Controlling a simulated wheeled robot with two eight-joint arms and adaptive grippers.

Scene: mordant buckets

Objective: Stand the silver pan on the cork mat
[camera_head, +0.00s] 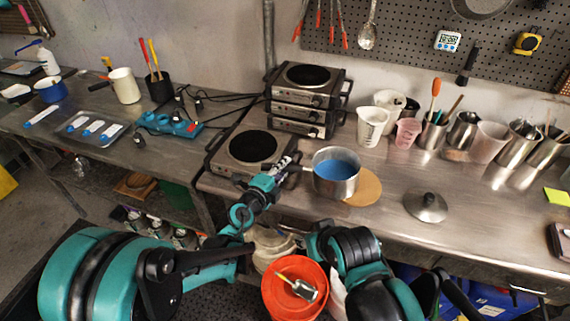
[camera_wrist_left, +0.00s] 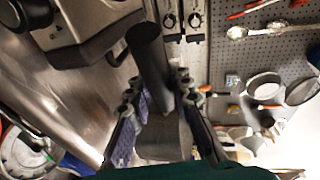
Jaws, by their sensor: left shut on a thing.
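The silver pan (camera_head: 336,190) holds blue liquid and looks upright. In the head view it overlaps the left part of the round cork mat (camera_head: 367,188), whose right part shows beside it. I cannot tell whether the pan's base touches the mat. My left gripper (camera_head: 290,165) is to the left of the pan, shut on its handle. In the left wrist view a dark bar that looks like the handle (camera_wrist_left: 150,70) runs between the fingers of the left gripper (camera_wrist_left: 157,95). My right arm shows low in the head view, but its fingers cannot be made out.
A hot plate (camera_head: 252,148) stands left of the pan, with stacked hot plates (camera_head: 305,100) behind. A lid (camera_head: 426,207) lies to the right of the mat. Cups and steel containers line the back. An orange bucket (camera_head: 294,292) is below the bench's front edge.

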